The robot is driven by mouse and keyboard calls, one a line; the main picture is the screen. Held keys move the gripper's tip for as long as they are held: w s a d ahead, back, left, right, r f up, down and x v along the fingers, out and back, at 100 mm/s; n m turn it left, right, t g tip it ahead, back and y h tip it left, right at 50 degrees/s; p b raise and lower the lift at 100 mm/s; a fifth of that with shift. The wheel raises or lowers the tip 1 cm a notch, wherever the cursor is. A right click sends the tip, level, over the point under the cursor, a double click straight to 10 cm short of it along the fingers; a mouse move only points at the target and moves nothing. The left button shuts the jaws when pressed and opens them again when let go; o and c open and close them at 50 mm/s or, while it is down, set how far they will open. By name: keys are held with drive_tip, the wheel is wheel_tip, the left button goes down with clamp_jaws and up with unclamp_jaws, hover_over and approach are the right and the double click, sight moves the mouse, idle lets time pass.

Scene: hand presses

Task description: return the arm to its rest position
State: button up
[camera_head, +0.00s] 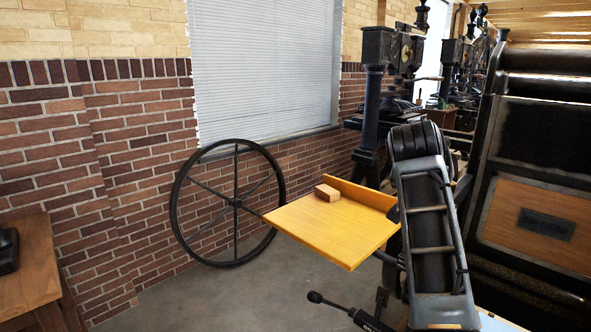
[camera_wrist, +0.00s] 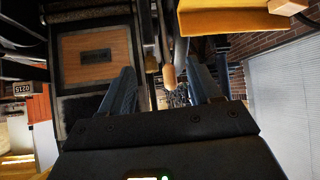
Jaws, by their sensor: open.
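My gripper (camera_wrist: 162,72) shows in the wrist view with its two dark fingers spread wide apart. A wooden handle end (camera_wrist: 168,78) on a metal rod shows in the gap between the fingers; neither finger touches it, and how far beyond the fingertips it lies I cannot tell. In the head view my arm (camera_head: 433,220) reaches up at right of centre, in front of the press. My gripper cannot be made out in the head view.
A dark press with a wood panel (camera_head: 537,222) stands close at the right. A yellow tray (camera_head: 328,232) carrying a small wooden block (camera_head: 327,193) sits left of my arm. A spoked wheel (camera_head: 229,203) stands by the brick wall. A wooden table (camera_head: 25,272) is at left; bare floor lies between.

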drive_tip(key=s+d+f+n+t, duration=0.1)
drive_tip(key=s+f+n, duration=0.1)
drive_tip(key=s+f, duration=0.5)
drive_tip(key=s+d+f+n+t, duration=0.1)
drive_tip(key=s+f, duration=0.2)
drive_tip(key=f, duration=0.8)
drive_tip(key=s+a+f+n+t+y, duration=0.1)
drive_tip(key=s+f+n, duration=0.1)
drive_tip(key=s+f, duration=0.5)
drive_tip(key=s+a+f+n+t+y, duration=0.1)
drive_tip(key=s+f+y, duration=0.1)
drive_tip(key=s, duration=0.8)
drive_tip(key=s+a+r+n+t+y, duration=0.1)
drive_tip(key=s, duration=0.9)
drive_tip(key=s+a+r+y, duration=0.1)
drive_tip(key=s+a, duration=0.1)
drive_tip(key=s, duration=0.7)
drive_tip(key=s+a+r+t, duration=0.1)
drive_tip(key=s+r, duration=0.9)
drive_tip(key=s, duration=0.4)
drive_tip(key=shift+a+r+t, duration=0.3)
drive_tip(key=shift+a, duration=0.1)
drive_tip(key=shift+w, duration=0.1)
